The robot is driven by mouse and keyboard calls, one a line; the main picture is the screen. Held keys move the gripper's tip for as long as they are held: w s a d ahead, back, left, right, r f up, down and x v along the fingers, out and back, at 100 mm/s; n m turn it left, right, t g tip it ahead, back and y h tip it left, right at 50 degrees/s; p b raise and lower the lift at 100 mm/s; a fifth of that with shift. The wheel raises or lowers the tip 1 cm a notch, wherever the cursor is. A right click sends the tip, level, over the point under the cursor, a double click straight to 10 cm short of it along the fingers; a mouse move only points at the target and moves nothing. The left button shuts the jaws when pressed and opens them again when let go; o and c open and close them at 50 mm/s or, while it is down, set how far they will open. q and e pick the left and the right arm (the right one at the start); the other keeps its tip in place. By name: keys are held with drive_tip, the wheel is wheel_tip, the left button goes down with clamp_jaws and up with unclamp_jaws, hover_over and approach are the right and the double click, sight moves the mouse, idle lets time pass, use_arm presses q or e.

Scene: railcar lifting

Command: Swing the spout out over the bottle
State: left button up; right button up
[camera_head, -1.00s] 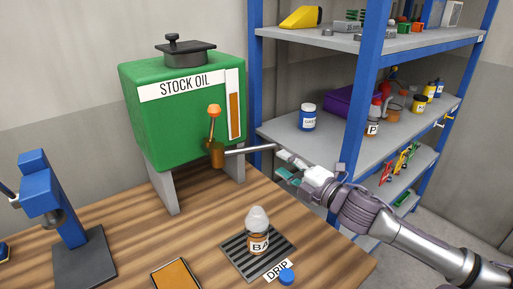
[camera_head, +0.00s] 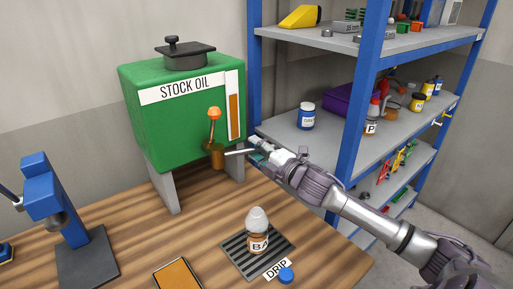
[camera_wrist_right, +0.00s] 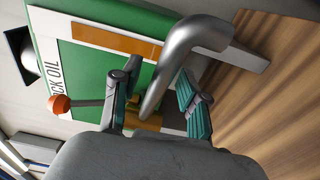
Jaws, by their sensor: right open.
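The green stock oil tank (camera_head: 180,110) stands on grey legs on the wooden bench. A brass tap (camera_head: 216,156) with an orange-knobbed lever (camera_head: 214,116) is at its front lower edge. The thin metal spout (camera_head: 238,152) points right from the tap; its outer end is hidden behind my right gripper (camera_head: 260,150). In the right wrist view the bent grey spout (camera_wrist_right: 172,72) passes between the open fingers (camera_wrist_right: 155,108); I cannot tell whether they touch it. The bottle (camera_head: 258,236), with a pale conical top, stands upright on the black drip grate (camera_head: 232,257), away from the spout. My left gripper is not in view.
A blue press (camera_head: 50,205) stands on the bench at the left. An orange-topped tray (camera_head: 176,276) and a blue cap (camera_head: 287,275) lie near the front. A blue-framed shelf (camera_head: 352,120) with jars and tools stands behind my right arm.

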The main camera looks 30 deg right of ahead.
drive_tip(key=shift+w, duration=0.1)
clamp_jaws()
idle(0.5)
